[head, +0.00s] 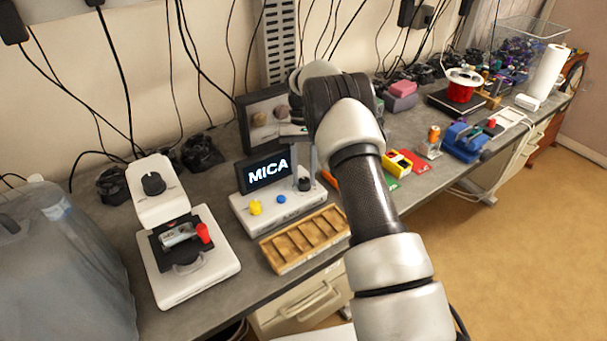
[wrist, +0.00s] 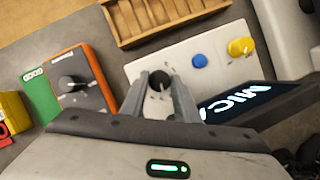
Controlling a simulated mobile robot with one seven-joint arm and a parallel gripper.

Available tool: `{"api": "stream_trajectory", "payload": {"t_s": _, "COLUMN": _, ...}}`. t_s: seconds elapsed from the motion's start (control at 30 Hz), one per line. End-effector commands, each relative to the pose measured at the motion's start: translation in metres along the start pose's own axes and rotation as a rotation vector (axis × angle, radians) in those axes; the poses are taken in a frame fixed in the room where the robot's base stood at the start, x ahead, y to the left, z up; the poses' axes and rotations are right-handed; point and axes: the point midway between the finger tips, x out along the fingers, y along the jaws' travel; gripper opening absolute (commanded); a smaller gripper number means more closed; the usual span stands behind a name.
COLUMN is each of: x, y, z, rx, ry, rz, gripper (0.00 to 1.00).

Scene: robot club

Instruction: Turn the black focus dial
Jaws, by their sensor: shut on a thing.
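A white control box (head: 240,204) with a lit MICA screen (head: 266,170) stands on the grey bench. It carries a yellow knob (head: 255,208), a blue button (head: 281,199) and a black dial (head: 304,184) with a pale pointer mark. In the wrist view the same black dial (wrist: 160,79) sits between the fingers of my gripper (wrist: 160,84), which point down at the box and are shut on it. My gripper (head: 305,172) partly covers the dial in the head view. Another black knob (head: 154,183) tops the white microscope-like device (head: 165,205) at left.
A wooden compartment tray (head: 266,255) lies in front of the box. The wrist view shows an orange-edged meter (wrist: 88,90) with its own black dial beside the box. A framed panel (head: 262,115) and hanging cables stand behind. A large translucent jug (head: 60,260) fills the left.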

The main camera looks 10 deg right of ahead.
Motion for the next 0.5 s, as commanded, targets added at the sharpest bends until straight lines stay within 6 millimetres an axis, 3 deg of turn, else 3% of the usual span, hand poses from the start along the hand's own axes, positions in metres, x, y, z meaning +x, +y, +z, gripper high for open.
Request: {"api": "stream_trajectory", "payload": {"t_s": 0.5, "x": 0.0009, "y": 0.0005, "z": 0.0003, "rx": 0.113, "ry": -0.001, "rz": -0.047, "gripper": 0.06}}
